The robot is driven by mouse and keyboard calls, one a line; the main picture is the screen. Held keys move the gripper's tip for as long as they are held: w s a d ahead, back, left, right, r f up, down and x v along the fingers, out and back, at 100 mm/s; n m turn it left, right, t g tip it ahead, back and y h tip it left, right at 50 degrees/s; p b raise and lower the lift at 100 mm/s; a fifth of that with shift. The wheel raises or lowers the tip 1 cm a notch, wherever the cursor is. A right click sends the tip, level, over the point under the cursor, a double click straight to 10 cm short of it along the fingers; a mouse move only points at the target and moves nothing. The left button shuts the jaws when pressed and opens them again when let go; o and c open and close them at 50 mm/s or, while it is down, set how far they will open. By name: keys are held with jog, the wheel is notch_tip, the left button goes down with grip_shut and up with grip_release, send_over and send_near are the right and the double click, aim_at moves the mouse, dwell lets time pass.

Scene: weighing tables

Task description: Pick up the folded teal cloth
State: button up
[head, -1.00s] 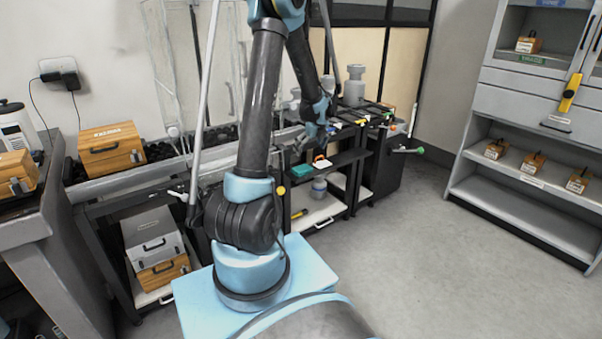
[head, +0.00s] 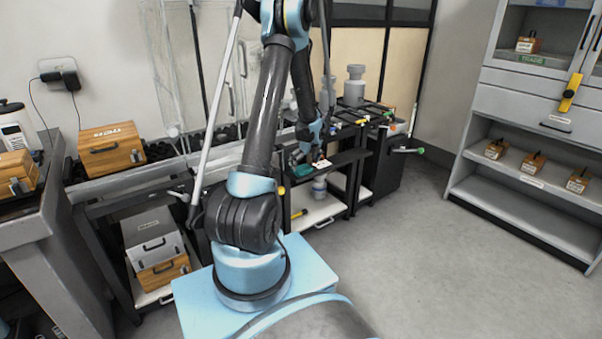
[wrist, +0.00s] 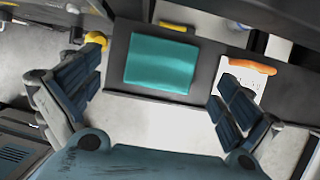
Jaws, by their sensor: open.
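The folded teal cloth (wrist: 160,64) lies flat on a narrow dark shelf (wrist: 208,75), seen in the wrist view. My gripper (wrist: 150,95) is open above the shelf, its two fingers spread wide with the cloth beyond and between them. Nothing is between the fingertips. In the head view my gripper (head: 307,152) hangs over the dark shelf, and the cloth (head: 302,169) shows only in part beneath it.
A white card (wrist: 243,78) with an orange item (wrist: 252,66) lies on the shelf right of the cloth, close to one finger. A yellow object (wrist: 95,39) is near the other finger. A white lower shelf (head: 322,212) is below.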

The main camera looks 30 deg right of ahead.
aim_at(302, 168)
jog(key=shift+x, duration=1.65)
jog(key=shift+w+d, duration=0.1)
jog(key=c, duration=1)
